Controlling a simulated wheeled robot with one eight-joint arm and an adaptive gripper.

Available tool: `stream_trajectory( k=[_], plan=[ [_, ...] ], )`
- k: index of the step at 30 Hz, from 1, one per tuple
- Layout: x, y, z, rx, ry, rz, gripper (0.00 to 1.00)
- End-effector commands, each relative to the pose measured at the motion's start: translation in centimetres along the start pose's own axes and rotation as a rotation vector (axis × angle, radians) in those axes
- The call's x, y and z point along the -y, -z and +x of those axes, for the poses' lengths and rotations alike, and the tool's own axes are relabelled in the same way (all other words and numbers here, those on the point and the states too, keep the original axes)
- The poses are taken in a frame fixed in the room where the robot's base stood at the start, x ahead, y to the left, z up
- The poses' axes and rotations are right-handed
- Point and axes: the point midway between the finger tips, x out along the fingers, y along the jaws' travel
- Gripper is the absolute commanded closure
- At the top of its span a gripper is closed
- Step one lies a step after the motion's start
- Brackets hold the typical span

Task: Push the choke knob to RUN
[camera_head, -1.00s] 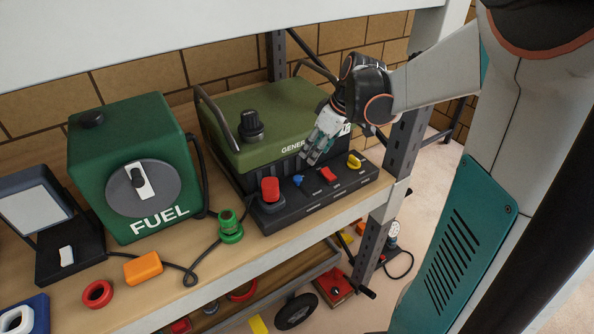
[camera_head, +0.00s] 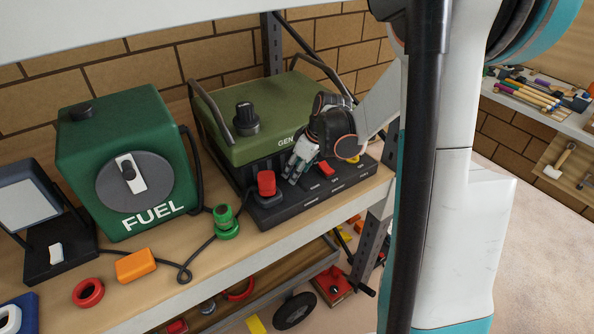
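The green generator (camera_head: 262,112) stands on the shelf with a black control panel (camera_head: 290,208) along its front. A tall red knob (camera_head: 266,183) stands up at the panel's left end. A red rocker switch (camera_head: 326,169) sits further right, and a bit of yellow knob shows at the right end, mostly behind my wrist. The panel labels are too small to read, so I cannot tell which control is marked choke. My gripper (camera_head: 294,174) points down over the panel, right of the tall red knob and apart from it. It hides the blue switch. Its finger opening is unclear.
The green FUEL box (camera_head: 125,165) stands left of the generator. A green fitting (camera_head: 226,222), an orange block (camera_head: 136,265), a red ring (camera_head: 88,292) and a black cable lie along the shelf front. A shelf post (camera_head: 376,225) stands at right.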

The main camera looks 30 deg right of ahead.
Motion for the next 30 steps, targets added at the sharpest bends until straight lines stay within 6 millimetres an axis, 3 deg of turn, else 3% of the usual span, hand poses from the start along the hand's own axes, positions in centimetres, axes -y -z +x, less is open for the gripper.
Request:
stream_trajectory(
  k=[10, 15, 16, 29, 30],
  plan=[
    [-0.01, 0.01, 0.30, 0.000, 0.000, 0.001, 0.58],
    [-0.01, 0.01, 0.29, 0.000, 0.000, 0.000, 0.96],
    [-0.01, 0.01, 0.29, 0.000, 0.000, 0.000, 1.00],
    [-0.37, 0.75, 0.60, 0.000, 0.000, 0.001, 1.00],
    [-0.37, 0.75, 0.60, 0.000, 0.000, 0.001, 0.75]
  ],
)
